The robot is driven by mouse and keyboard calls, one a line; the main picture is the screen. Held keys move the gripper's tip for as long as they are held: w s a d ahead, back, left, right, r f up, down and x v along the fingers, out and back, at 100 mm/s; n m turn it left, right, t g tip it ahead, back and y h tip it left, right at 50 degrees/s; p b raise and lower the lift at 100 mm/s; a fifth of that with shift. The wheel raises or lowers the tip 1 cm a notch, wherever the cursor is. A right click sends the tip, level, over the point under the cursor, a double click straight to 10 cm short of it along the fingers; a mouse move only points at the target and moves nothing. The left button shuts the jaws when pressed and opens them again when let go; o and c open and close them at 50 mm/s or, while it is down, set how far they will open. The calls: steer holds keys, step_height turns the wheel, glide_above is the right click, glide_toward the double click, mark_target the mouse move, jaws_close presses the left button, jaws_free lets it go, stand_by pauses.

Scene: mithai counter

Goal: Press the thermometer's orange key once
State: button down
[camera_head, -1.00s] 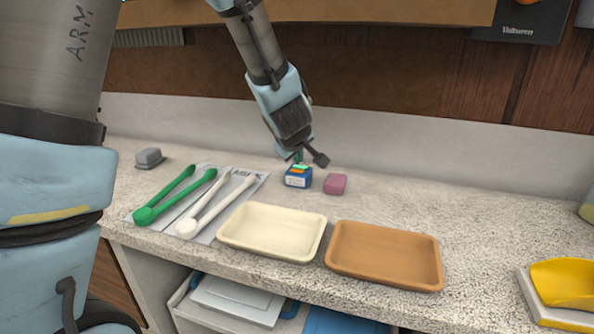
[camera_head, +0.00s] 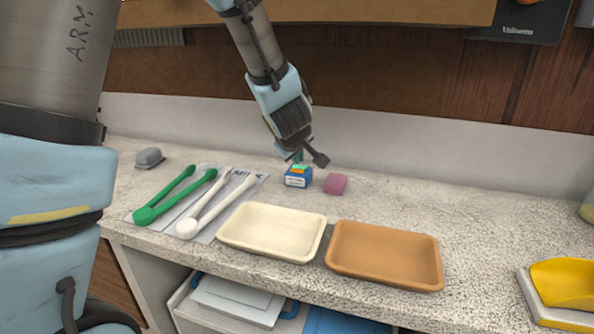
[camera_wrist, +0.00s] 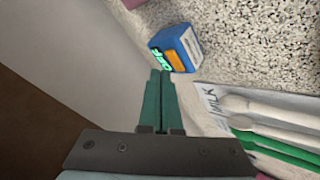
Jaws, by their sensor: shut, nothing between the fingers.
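The thermometer is a small blue box (camera_head: 298,182) standing at the back of the counter. In the wrist view the blue box (camera_wrist: 164,40) shows a lit green display (camera_wrist: 160,63) and an orange key (camera_wrist: 174,60) on its upper face. My gripper (camera_head: 298,157) is shut and empty, fingers pointing down just above the box. In the wrist view my gripper's green fingertips (camera_wrist: 161,74) lie together, close to the box's display edge. I cannot tell whether they touch it.
A pink block (camera_head: 336,184) lies right of the thermometer. Green tongs (camera_head: 178,196) and white tongs (camera_head: 215,208) lie on a grey mat (camera_head: 206,236). A cream tray (camera_head: 231,240) and an orange-brown tray (camera_head: 333,262) stand in front. A grey object (camera_head: 149,158) sits at left.

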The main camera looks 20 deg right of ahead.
steer(key=shift+f, duration=0.15)
steer(key=shift+f+b, duration=0.3)
steer(key=shift+b, duration=0.05)
steer(key=shift+f+b, duration=0.35)
steer(key=shift+f, duration=0.05)
stand_by(0.6)
steer(key=shift+r, duration=0.1)
steer(key=shift+r+p, duration=0.75)
steer(key=shift+p, duration=0.15)
step_height(320, 180, up, 5)
steer(key=p, duration=0.5)
